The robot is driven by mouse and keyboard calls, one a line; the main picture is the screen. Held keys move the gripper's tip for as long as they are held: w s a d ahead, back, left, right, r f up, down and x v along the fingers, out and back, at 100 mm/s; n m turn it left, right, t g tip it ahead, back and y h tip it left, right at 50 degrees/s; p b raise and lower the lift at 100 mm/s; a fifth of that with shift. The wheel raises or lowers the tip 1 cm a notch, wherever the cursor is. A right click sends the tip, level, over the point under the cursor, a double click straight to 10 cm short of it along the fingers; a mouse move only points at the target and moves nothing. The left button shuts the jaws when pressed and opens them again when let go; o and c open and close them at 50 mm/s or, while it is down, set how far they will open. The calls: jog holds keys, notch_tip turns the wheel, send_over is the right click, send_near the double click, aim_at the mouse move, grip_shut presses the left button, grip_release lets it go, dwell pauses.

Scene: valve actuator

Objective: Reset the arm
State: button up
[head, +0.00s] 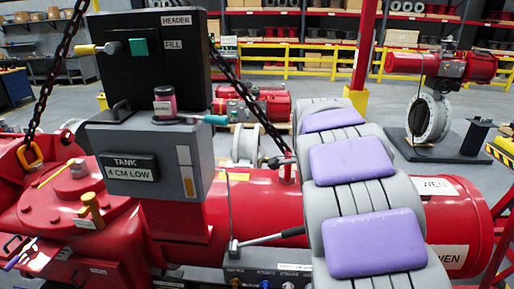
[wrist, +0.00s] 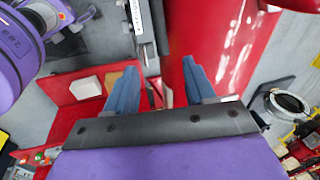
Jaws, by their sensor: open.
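My gripper (wrist: 161,85) shows in the wrist view with its two blue fingers spread apart. Nothing is clearly held between them. Beyond the fingers are a red surface (wrist: 225,45) and a thin grey piece whose distance I cannot tell. In the head view my own grey arm with purple pads stretches forward at right of centre, over the red actuator cylinder (head: 455,225). The gripper itself cannot be made out there; the arm appears to hide it.
A lever (head: 270,238) juts toward my arm. Yellow railing (head: 300,60) lies behind.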

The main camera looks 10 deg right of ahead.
jog(key=s+a+f+n+g+b, duration=0.1)
jog(key=s+f+n, duration=0.4)
jog(key=s, duration=0.7)
jog(key=s+a+f+n+g+y+b, duration=0.1)
jog(key=s+a+f+n+b, duration=0.3)
jog(key=s, duration=0.8)
jog(key=s+a+f+n+g+b, duration=0.2)
jog(key=s+a+f+n, duration=0.4)
jog(key=s+n, duration=0.5)
notch_tip(320, 180, down, 2)
jog(key=shift+s+f+b, duration=0.1)
jog(key=shift+s+b, duration=0.65)
jog(key=shift+s, duration=0.2)
